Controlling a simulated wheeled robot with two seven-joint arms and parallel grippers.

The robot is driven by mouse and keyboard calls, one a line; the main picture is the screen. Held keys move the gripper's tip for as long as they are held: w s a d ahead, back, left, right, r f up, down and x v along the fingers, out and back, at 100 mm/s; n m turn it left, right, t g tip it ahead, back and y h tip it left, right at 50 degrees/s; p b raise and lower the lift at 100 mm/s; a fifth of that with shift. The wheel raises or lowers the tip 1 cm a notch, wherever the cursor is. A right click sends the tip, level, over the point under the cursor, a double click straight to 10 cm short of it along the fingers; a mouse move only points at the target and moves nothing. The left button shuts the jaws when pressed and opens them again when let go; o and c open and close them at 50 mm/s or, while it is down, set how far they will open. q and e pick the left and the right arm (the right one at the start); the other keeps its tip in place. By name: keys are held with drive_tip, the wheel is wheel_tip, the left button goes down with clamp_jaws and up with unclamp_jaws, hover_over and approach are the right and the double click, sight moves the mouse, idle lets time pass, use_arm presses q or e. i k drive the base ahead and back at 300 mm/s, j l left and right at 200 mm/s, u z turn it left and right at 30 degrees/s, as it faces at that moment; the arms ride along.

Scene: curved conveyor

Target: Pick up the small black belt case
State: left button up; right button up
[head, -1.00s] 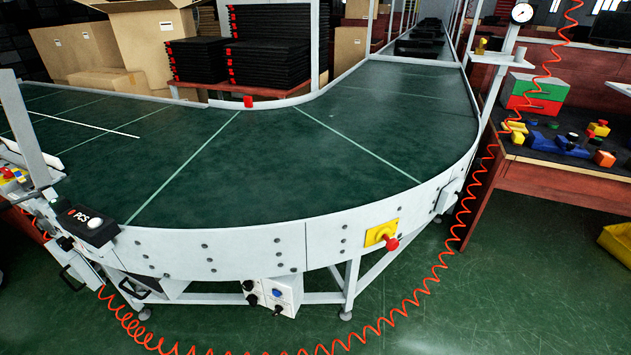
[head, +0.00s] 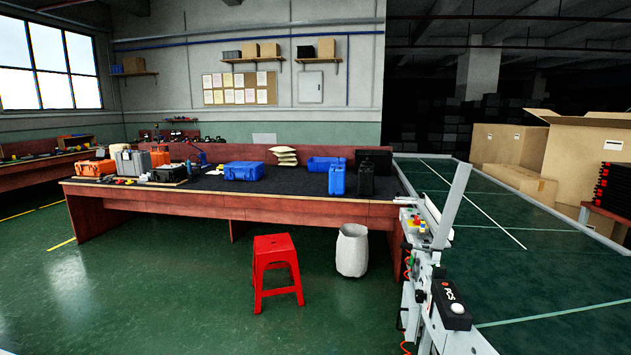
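The green conveyor belt (head: 490,215) is at the right, and the stretch in view is bare. On the long workbench (head: 215,196) a black case (head: 366,180) stands upright near the right end. A larger black case (head: 379,155) is behind it. I cannot tell whether either is the small black belt case. Neither of my grippers is in view.
Blue cases (head: 337,178), (head: 243,171) and an orange case (head: 95,168) are on the workbench. A red stool (head: 276,268) and a white bin (head: 352,250) stand before it. Cardboard boxes (head: 585,150) are beyond the belt. Green floor at lower left is clear.

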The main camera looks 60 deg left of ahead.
sight(365, 172)
drive_tip(key=u, duration=1.7)
